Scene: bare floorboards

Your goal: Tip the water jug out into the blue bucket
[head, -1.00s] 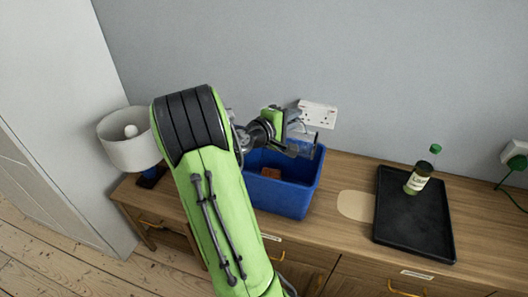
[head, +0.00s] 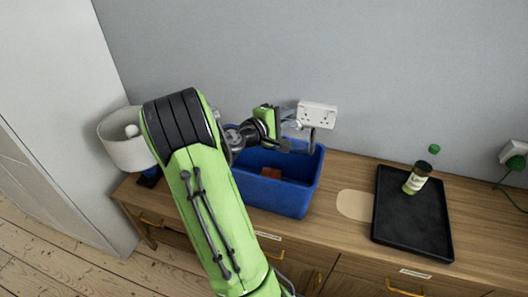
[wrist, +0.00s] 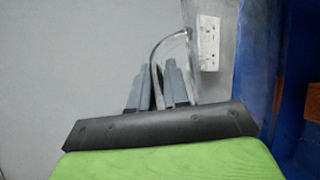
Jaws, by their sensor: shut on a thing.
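My gripper (head: 290,143) is over the blue bucket, toward its back right. It is shut on the handle of the clear water jug (head: 300,131). In the wrist view the grey fingers (wrist: 166,72) close around the thin curved handle. The jug's see-through wall (wrist: 216,75) shows beside them, with the wall socket visible through it. The jug looks tipped well over, above the bucket. I cannot make out water in it. The blue bucket (head: 270,194) stands upright on the wooden cabinet top, partly behind my arm. Its wall also fills the right of the wrist view (wrist: 305,130).
A brown block (head: 271,173) lies inside the bucket. A black tray (head: 411,230) holds a green-capped bottle (head: 416,184) at the right. A pale patch (head: 355,204) lies between bucket and tray. A white lamp (head: 124,140) stands left. A socket (head: 317,114) is on the wall behind.

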